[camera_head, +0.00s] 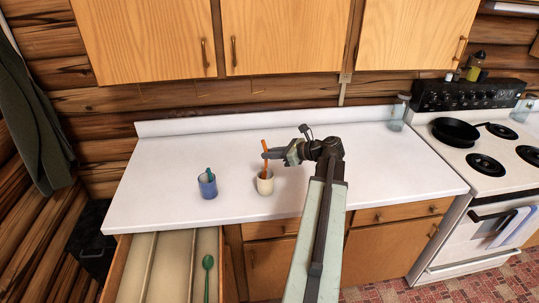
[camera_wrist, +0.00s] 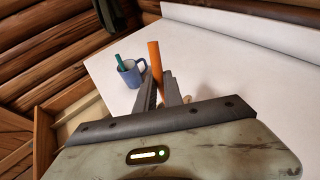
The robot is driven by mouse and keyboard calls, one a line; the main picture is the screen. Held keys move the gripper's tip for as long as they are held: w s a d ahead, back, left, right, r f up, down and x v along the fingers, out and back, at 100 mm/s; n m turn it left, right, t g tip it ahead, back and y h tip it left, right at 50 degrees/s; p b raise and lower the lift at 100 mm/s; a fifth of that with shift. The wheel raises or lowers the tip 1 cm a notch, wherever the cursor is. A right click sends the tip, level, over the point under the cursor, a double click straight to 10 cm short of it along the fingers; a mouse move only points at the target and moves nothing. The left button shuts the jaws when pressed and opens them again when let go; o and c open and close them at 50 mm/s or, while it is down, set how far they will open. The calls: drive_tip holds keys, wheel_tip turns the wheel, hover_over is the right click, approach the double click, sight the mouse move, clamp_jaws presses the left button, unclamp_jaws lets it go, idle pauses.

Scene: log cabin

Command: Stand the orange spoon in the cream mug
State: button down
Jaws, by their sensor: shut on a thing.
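The orange spoon (camera_head: 265,154) stands nearly upright, with its lower part inside the cream mug (camera_head: 265,184) on the white counter. The spoon's upper end leans slightly to the left. My gripper (camera_head: 272,155) is shut on the spoon's shaft just above the mug's rim. In the wrist view the orange spoon (camera_wrist: 155,60) rises between the two dark fingers of my gripper (camera_wrist: 161,88). The fingers and the gripper body hide most of the cream mug there; the spoon's lower end is hidden too.
A blue mug (camera_head: 207,187) with a teal utensil in it stands left of the cream mug. An open drawer (camera_head: 152,268) below holds a green spoon (camera_head: 207,276). A glass jar (camera_head: 399,113) and a stove with a black pan (camera_head: 455,131) are to the right. The counter (camera_head: 400,170) is mostly clear.

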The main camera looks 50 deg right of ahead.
drive_tip(key=shift+f, duration=0.55)
drive_tip(key=c, duration=1.4)
unclamp_jaws()
drive_tip(key=p+v, duration=0.2)
drive_tip(key=v, duration=0.5)
drive_tip(key=shift+s+r+p, duration=0.15)
drive_tip(key=shift+s+p, duration=0.15)
drive_tip(key=shift+s, duration=0.1)
